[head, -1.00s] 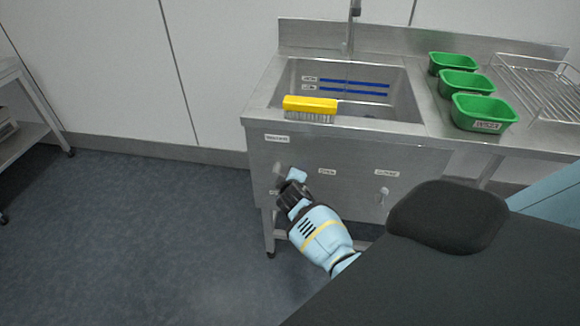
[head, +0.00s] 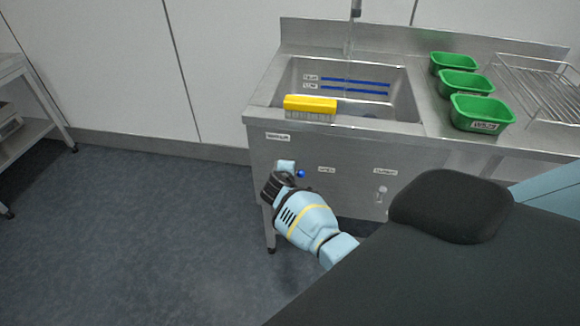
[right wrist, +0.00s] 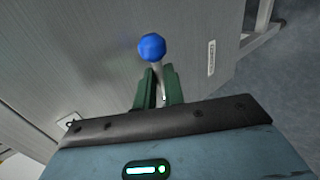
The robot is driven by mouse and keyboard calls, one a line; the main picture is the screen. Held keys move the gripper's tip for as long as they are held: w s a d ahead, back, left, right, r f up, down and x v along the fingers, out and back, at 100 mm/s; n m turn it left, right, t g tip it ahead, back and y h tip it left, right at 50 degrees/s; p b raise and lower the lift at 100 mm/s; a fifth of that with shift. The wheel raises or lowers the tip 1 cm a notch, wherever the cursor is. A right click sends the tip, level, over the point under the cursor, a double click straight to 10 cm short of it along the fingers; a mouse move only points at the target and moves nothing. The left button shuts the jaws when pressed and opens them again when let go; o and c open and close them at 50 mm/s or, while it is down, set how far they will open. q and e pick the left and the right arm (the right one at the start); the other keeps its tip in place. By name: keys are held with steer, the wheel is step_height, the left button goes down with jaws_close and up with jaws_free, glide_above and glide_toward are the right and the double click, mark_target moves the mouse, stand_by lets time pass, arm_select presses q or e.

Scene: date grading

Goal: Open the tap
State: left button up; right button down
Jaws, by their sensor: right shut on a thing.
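The tap's lever has a blue ball knob (head: 301,173) and sits on the steel front panel below the sink. In the right wrist view the blue knob (right wrist: 152,46) stands out past the fingers on a thin metal rod. My right gripper (right wrist: 158,88) is shut on this lever rod, below the knob. In the head view my right gripper (head: 286,168) is at the left part of the panel, partly hiding the lever. The spout (head: 355,9) hangs over the basin at the back. A pale vertical streak below it looks like water. My left gripper is not in view.
A yellow brush (head: 310,104) lies on the front rim of the sink (head: 262,98). Several green tubs (head: 482,110) and a wire rack (head: 540,85) stand to the right. Small labels and another small fitting (head: 381,194) are on the panel.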

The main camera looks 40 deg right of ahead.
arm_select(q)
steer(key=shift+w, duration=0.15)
arm_select(e)
steer(key=c, duration=1.5)
jaws_free()
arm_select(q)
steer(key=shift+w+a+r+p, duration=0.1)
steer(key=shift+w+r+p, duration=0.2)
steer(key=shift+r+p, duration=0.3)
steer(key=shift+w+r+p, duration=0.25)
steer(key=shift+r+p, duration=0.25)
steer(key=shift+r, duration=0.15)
arm_select(e)
steer(key=v, duration=0.8)
